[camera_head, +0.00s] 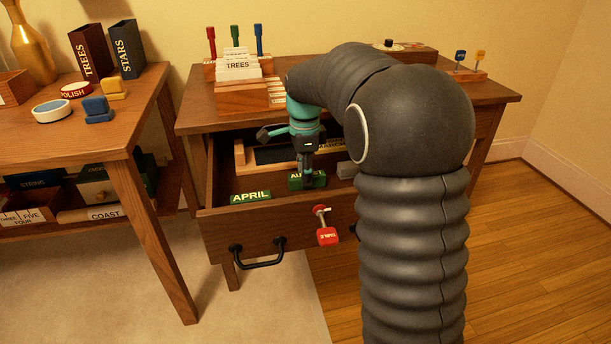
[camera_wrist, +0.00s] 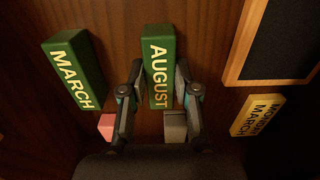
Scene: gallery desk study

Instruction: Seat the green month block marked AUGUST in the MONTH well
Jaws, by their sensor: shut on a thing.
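The green AUGUST block (camera_head: 307,182) is in the open drawer (camera_head: 225,225) of the desk. In the wrist view the block (camera_wrist: 158,60) stands between the fingers with its lettering toward the camera. My gripper (camera_head: 304,172) is shut on it, and the fingers (camera_wrist: 160,78) press both sides. The block looks at or near the drawer floor; I cannot tell if it is lifted. A wood-framed dark panel (camera_head: 277,154) lies behind it in the drawer, also at the wrist view's upper right (camera_wrist: 283,45). I cannot make out a MONTH well.
A red tag (camera_head: 327,236) hangs on the drawer front.

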